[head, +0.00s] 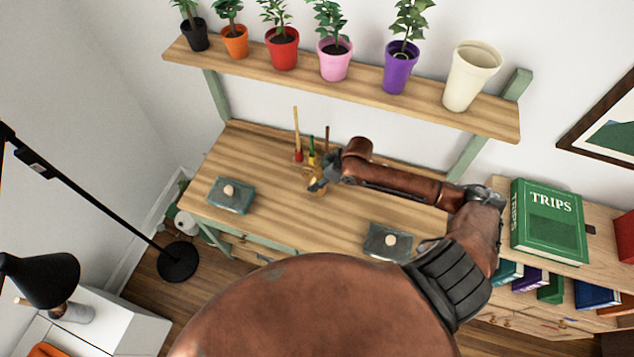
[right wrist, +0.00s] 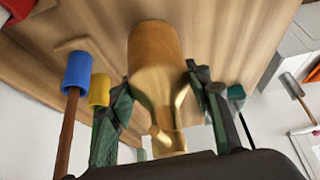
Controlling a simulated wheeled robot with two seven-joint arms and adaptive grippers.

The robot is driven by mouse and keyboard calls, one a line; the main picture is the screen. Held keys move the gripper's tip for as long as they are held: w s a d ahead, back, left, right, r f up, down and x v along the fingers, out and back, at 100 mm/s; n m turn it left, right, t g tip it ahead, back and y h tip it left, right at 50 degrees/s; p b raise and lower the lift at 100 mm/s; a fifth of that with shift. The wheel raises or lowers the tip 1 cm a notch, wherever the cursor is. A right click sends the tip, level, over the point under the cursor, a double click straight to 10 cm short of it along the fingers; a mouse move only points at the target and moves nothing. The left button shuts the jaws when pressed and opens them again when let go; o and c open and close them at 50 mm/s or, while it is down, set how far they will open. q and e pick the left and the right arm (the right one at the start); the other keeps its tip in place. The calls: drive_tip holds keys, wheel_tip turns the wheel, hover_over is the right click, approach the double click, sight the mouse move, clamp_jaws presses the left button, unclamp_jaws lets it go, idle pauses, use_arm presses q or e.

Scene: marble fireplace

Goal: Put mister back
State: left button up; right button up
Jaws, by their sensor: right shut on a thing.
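The mister (right wrist: 155,50) is a golden brass body with a curved neck. In the right wrist view it sits between the two dark fingers of my right gripper (right wrist: 160,110), which is shut on it. In the head view, the mister (head: 314,180) shows as a small golden shape, partly hidden by my right gripper (head: 318,187), over the back middle of the wooden desk. I cannot tell whether the mister touches the desk. My left gripper is not in view.
Thin upright tools (head: 297,140) stand close behind the gripper. Two grey-green boxes with pale knobs, left (head: 231,195) and right (head: 388,241), sit on the desk (head: 290,215). A shelf (head: 300,75) with several potted plants and a cream pot (head: 470,75) is above. A green book (head: 550,221) stands right.

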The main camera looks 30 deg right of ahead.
wheel_tip(320, 180, down, 2)
drive_tip(key=shift+f, duration=0.1)
drive_tip(key=o, duration=1.4)
drive_tip(key=shift+s, duration=0.1)
drive_tip(key=shift+o, duration=0.2)
drive_tip(key=p+v, duration=0.1)
drive_tip(key=v, duration=1.1)
